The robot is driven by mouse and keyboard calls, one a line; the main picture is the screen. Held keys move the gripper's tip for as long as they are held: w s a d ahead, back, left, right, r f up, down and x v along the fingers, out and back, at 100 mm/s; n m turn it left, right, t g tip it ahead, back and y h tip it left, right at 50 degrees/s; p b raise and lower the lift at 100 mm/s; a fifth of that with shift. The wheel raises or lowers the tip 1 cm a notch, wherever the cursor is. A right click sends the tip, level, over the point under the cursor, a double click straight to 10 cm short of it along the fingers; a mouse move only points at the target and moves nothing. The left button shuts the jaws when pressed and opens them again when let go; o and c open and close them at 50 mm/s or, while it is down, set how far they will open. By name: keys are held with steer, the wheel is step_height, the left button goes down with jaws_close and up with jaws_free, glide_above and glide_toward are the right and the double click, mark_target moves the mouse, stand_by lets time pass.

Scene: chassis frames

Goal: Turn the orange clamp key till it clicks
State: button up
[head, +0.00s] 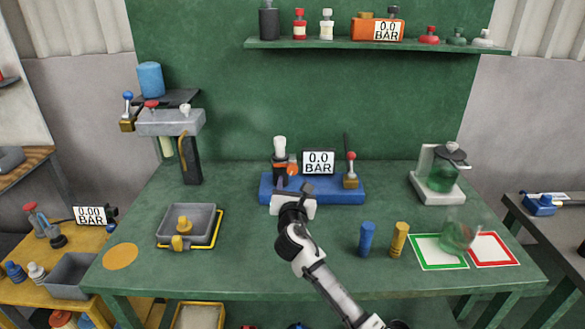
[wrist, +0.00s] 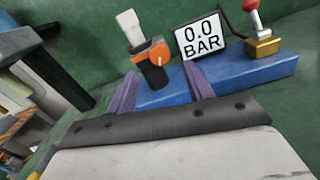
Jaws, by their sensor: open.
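The orange clamp key (wrist: 152,52) wraps around a dark upright cylinder (wrist: 153,75) with a white top (wrist: 129,26), on the left part of a blue base (wrist: 240,72). The key also shows in the head view (head: 292,168), just beyond my gripper (head: 295,186). In the wrist view my gripper (wrist: 160,70) is open, its two purple fingers spread either side of the cylinder's line. The key appears beyond and between the fingertips. I see no contact, but the exact gap is hard to tell.
A display (head: 318,162) reading 0.0 BAR and a red-knobbed lever (head: 351,168) stand right of the key on the base. Blue (head: 366,239) and yellow (head: 398,239) cylinders stand front right. A grey tray (head: 207,222) is left. The green bench (head: 250,270) is clear in front.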

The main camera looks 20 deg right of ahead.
mark_target(293, 171)
steer(key=p+x, duration=0.1)
steer(key=x, duration=0.6)
steer(key=shift+p, duration=0.3)
steer(key=c, duration=1)
steer(key=shift+f+m, duration=0.15)
steer(key=shift+m, duration=0.25)
steer(key=m+b, duration=0.2)
steer(key=m, duration=0.3)
steer(key=shift+m, duration=0.3)
steer(key=m+b, duration=0.1)
steer(key=m, duration=0.4)
steer(key=shift+m, duration=0.3)
steer(key=shift+d, duration=0.1)
